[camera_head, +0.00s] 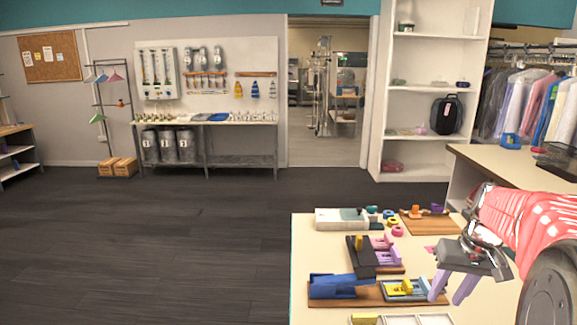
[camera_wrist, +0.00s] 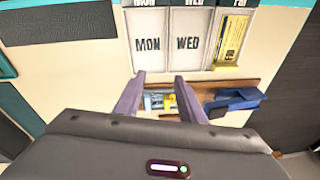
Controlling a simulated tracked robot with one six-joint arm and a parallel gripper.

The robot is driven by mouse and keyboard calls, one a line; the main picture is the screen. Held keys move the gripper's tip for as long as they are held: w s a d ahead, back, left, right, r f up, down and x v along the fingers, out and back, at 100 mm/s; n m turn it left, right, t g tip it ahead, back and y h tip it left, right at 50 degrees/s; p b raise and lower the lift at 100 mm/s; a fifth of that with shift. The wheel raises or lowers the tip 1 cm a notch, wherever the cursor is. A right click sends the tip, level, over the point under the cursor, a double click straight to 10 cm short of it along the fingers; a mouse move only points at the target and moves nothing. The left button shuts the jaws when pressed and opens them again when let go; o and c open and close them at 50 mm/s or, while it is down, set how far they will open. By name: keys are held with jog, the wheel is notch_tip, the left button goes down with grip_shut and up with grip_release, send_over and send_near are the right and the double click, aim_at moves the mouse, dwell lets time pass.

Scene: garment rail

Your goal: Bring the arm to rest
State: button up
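My arm comes in from the right edge in the head view, with a red-and-white link and a dark wrist. My gripper (camera_head: 446,299) has two purple fingers that point down over the right side of a table (camera_head: 304,245). In the wrist view my gripper (camera_wrist: 158,79) shows its fingers spread apart, with nothing held between them. Beyond the fingers lie white panels marked MON (camera_wrist: 148,45) and WED (camera_wrist: 187,45). A brown board with a blue piece (camera_wrist: 238,101) is at right.
On the table near my gripper are a blue block (camera_head: 338,287), a yellow-and-grey fixture (camera_head: 405,288), a dark stand with purple parts (camera_head: 372,255) and several coloured rings (camera_head: 396,230). A counter (camera_head: 505,163) and garment rail stand behind at right. The floor (camera_head: 150,240) at left is clear.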

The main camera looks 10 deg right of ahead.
jog(key=s+a+r+n+t, duration=0.1)
jog(key=s+a, duration=0.7)
jog(key=a, duration=0.5)
jog(key=s+a+r+n+t, duration=0.1)
jog(key=s+a+n+t, duration=0.1)
jog(key=s+a, duration=0.6)
jog(key=a, duration=0.5)
jog(key=shift+r, duration=0.15)
jog(key=shift+s, duration=0.1)
